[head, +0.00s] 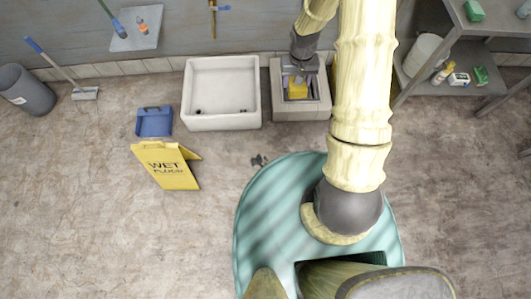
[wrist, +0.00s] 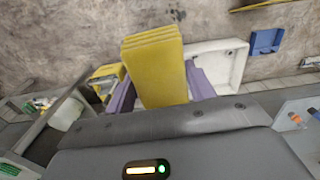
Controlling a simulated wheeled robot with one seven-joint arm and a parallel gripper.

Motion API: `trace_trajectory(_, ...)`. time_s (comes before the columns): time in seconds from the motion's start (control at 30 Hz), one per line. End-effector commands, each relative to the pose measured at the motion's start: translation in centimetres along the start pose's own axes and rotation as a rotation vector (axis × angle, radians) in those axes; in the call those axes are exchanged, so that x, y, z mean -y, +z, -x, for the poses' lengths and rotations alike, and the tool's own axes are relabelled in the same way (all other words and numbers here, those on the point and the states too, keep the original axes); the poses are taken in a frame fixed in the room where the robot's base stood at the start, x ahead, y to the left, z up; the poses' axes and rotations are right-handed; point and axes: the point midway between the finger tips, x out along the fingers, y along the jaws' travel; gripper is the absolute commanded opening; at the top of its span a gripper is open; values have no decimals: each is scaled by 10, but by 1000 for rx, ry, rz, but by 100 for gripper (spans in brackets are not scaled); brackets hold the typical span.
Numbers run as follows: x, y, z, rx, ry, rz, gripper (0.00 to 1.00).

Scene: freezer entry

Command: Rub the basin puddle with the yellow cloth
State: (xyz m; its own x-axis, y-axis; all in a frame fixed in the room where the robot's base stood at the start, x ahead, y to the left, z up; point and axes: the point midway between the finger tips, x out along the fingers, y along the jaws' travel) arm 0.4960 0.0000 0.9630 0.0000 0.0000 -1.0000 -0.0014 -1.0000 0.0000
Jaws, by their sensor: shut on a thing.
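My gripper (head: 299,77) is shut on the yellow cloth (head: 297,90), a thick folded block. In the wrist view the cloth (wrist: 154,65) stands out between the purple fingers (wrist: 160,88). In the head view the gripper and cloth are over the opening of the small square basin (head: 318,110) by the wall. Whether the cloth touches the basin floor cannot be told. A larger white basin (head: 222,90) stands just left of it and shows in the wrist view (wrist: 238,62). I cannot make out a puddle; the cloth and gripper hide much of the small basin's inside.
A metal shelf unit (head: 455,55) with bottles and a white bucket (head: 426,55) stands on the right. A yellow wet-floor sign (head: 168,166) and blue dustpan (head: 154,121) are on the floor at left. A grey bin (head: 27,90) is far left. The floor in front is mostly clear.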

Motion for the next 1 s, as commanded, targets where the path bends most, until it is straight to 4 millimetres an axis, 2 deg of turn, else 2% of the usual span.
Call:
trace_trajectory(0.23, 0, 0, -1, 0, 0, 0, 36)
trace_trajectory(0.37, 2, 0, -13, 1, -2, 1, 36)
trace_trajectory(0.57, 8, -3, -64, 4, -8, 3, 36)
trace_trajectory(1.0, 27, -9, -205, 9, -25, 4, 36)
